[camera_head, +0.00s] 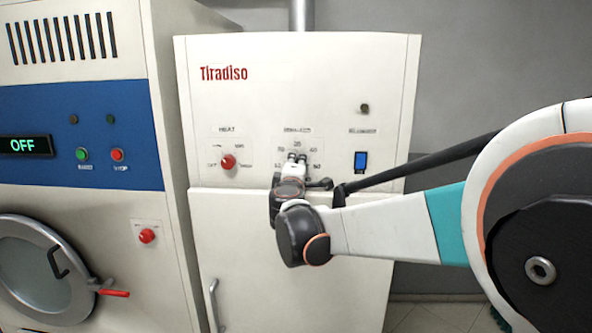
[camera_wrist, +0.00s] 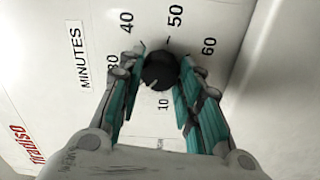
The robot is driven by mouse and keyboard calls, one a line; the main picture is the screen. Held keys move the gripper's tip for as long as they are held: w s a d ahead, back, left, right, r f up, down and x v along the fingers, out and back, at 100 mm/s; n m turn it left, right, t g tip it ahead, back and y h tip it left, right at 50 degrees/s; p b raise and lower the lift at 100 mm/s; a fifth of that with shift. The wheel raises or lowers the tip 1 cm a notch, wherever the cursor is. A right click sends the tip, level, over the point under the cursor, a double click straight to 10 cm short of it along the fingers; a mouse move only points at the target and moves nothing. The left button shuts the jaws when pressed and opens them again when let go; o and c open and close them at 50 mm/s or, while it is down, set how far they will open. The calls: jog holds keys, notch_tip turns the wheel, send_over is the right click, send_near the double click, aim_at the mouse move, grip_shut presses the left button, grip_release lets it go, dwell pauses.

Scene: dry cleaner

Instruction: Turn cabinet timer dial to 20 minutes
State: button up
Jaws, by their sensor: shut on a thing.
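The timer dial (camera_wrist: 160,70) is a dark round knob on the white cabinet panel. In the wrist view the numbers 10, 40, 50 and 60 show around it, and 30 is partly covered by a finger. My gripper (camera_wrist: 163,58) is shut on the dial, one teal-padded finger on each side. In the head view my gripper (camera_head: 297,158) reaches the cabinet (camera_head: 330,85) from the front and hides the dial.
A red heat knob (camera_head: 228,161) is left of my gripper and a blue switch (camera_head: 360,161) is to its right. A small dark round part (camera_head: 364,108) sits above the switch. A blue-and-white machine (camera_head: 95,190) stands to the left.

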jog(key=shift+s+f, duration=0.1)
dwell(0.3)
jog(key=o, duration=1.1)
